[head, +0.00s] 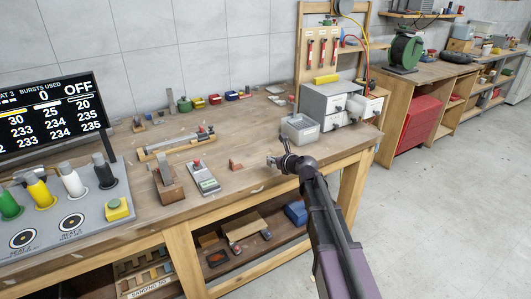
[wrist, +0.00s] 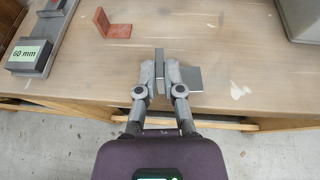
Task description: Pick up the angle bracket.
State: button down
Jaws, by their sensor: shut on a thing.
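My gripper (wrist: 160,75) is shut on a grey angle bracket (wrist: 194,78) over the front part of the workbench. One plate of the bracket stands between my fingertips and the other sticks out flat to the right. In the head view my gripper (head: 278,161) is near the bench's front edge, and the bracket is small and partly hidden there. I cannot tell whether the bracket touches the bench top. A second, red-brown angle bracket (wrist: 112,25) lies apart on the bench, to the upper left of my gripper; it also shows in the head view (head: 235,166).
A gauge block marked 60 mm (wrist: 29,57) stands left of my gripper. A panel with coloured cylinders (head: 65,215) is far left. The workbench (head: 250,195) is bare around the gripper.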

jog(key=shift+s+d+r, duration=0.1)
jog(key=shift+s+d, duration=0.55)
jog(key=shift+s, duration=0.3)
jog(key=shift+s+d+r, duration=0.1)
jog(key=shift+s+d, duration=0.55)
jog(key=shift+s, duration=0.3)
jog(key=shift+r, duration=0.1)
